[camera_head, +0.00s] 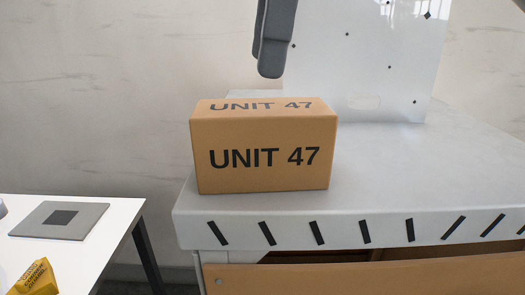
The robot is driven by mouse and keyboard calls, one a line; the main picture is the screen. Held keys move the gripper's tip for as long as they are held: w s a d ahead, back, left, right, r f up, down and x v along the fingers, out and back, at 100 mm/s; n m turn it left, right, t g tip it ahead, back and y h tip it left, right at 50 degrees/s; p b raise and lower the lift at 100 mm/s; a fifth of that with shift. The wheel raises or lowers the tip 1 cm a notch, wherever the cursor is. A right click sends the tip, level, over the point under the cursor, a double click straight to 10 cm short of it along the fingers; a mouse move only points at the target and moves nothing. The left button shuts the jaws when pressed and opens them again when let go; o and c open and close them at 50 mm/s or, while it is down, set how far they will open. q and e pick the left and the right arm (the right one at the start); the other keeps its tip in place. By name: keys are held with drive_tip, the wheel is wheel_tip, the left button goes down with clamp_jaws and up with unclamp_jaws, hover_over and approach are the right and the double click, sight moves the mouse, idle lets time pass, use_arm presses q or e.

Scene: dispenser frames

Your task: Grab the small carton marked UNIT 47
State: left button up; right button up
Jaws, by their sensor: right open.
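The small tan carton marked UNIT 47 (264,157) stands upright near the front left corner of a grey-white counter (420,180). Its label reads on both the front and the top face. My right gripper (271,66) comes down from the top edge of the view, above the carton's top and apart from it in the picture. Its grey fingers overlap from this angle, and nothing shows between them; it is open. The rest of that arm is out of view. My left gripper is not in view.
A pale upright panel (375,65) with small dark dots stands behind the carton to the right. The counter right of the carton is clear. A lower white table (110,235) at left bears a grey plate (88,217) and a yellow lettered object (36,279).

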sight(264, 106)
drive_tip(key=f, duration=0.3)
drive_tip(key=shift+w+a+f, duration=0.15)
drive_tip(key=shift+a+f, duration=0.05)
drive_tip(key=shift+f, duration=0.05)
drive_tip(key=shift+a+f+b, duration=0.2)
drive_tip(key=shift+f+b, duration=0.15)
drive_tip(key=shift+f, duration=2.75)
drive_tip(key=c, duration=1.3)
